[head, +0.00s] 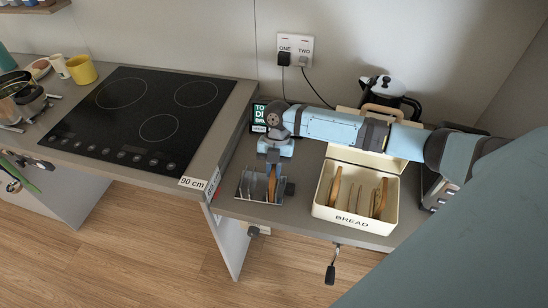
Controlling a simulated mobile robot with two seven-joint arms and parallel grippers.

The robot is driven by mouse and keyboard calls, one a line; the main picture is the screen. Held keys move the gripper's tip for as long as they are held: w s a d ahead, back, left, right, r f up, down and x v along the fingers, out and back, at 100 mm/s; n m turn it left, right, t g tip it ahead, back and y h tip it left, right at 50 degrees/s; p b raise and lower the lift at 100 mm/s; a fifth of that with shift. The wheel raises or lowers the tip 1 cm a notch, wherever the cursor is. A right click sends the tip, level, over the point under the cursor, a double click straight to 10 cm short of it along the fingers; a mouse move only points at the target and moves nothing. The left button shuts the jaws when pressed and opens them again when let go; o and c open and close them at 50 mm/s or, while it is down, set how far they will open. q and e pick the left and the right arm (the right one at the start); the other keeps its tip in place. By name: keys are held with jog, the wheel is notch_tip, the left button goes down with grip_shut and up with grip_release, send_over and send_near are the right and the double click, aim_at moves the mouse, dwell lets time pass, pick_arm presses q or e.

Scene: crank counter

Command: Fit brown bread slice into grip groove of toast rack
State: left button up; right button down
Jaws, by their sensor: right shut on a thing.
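The toast rack (248,186) stands on the lower counter, left of the bread bin. My right gripper (273,175) points down over the right part of the rack. It is shut on a brown bread slice (272,189), which is upright on edge. The slice is at the rack's right side, with its lower part down among the dividers. The gripper and its size in view hide the exact groove and whether the slice touches the bottom. My left gripper is not in view.
The cream bread bin (350,222) is open, with several upright slices (379,198) inside. A black kettle-like pot (385,88) stands behind it. A black hob (150,115) fills the higher counter on the left. A crank handle (331,273) hangs below the front edge.

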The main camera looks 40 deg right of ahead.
jog(key=c, duration=1.1)
grip_release()
jog(key=shift+r, duration=0.1)
jog(key=b+v, duration=0.1)
jog(key=v, duration=1.2)
jog(key=shift+w+d+r, duration=0.1)
jog(key=shift+r, duration=0.2)
